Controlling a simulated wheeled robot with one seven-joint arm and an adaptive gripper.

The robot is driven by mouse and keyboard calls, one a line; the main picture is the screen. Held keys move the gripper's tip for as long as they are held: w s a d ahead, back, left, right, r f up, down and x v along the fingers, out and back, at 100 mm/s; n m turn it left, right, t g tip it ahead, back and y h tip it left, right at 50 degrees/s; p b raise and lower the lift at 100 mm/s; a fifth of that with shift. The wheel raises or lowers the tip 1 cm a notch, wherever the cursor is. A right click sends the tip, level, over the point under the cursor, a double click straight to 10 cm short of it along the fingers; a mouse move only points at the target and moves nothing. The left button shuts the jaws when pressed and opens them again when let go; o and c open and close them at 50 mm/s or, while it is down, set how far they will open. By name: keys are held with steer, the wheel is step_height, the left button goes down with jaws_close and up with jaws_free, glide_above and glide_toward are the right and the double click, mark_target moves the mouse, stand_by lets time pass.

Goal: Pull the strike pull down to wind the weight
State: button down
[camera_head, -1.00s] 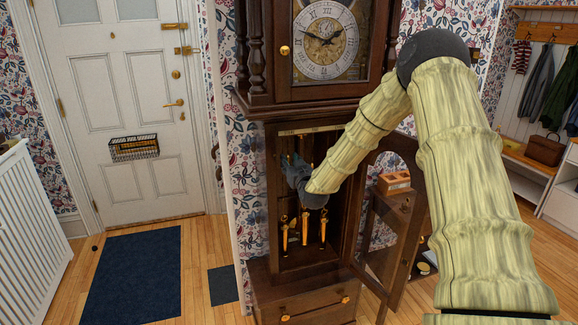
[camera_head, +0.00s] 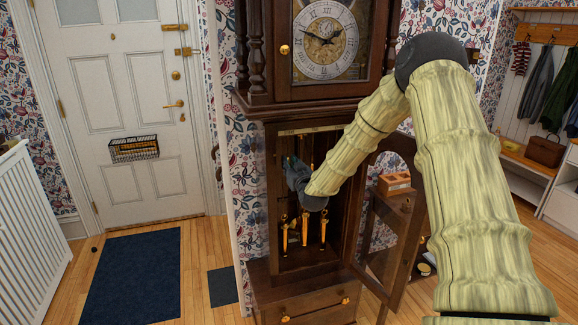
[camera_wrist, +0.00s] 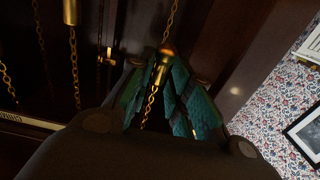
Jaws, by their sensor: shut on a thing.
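The strike pull (camera_wrist: 161,74) looks like a small brass piece on a chain, seen in the wrist view between the teal, scaly fingers of my gripper (camera_wrist: 167,62). The fingers are closed in on it from both sides. A brass chain hangs below it, between the fingers. In the head view my gripper (camera_head: 289,165) is inside the open case of the tall dark clock (camera_head: 258,190), at the left of the opening. The pull is hidden there by the gripper. I cannot tell from the markings which pull it is.
Several brass weights (camera_head: 304,230) hang on chains below my gripper. In the wrist view, another brass cylinder (camera_wrist: 71,12) and chains hang at left. The glazed clock door (camera_head: 385,240) stands open at right, close to my arm. A framed picture (camera_wrist: 306,133) is on the papered wall.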

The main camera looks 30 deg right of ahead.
step_height(320, 180, down, 12)
steer(key=b, duration=0.7)
stand_by(0.9)
steer(key=shift+s+r, duration=0.1)
step_height(320, 180, down, 12)
steer(key=b, duration=0.7)
stand_by(1.5)
step_height(320, 180, down, 11)
steer(key=b, duration=0.7)
steer(key=c, duration=1.4)
jaws_free()
steer(key=shift+r, duration=0.15)
steer(key=shift+o, duration=0.2)
steer(key=shift+r, duration=0.15)
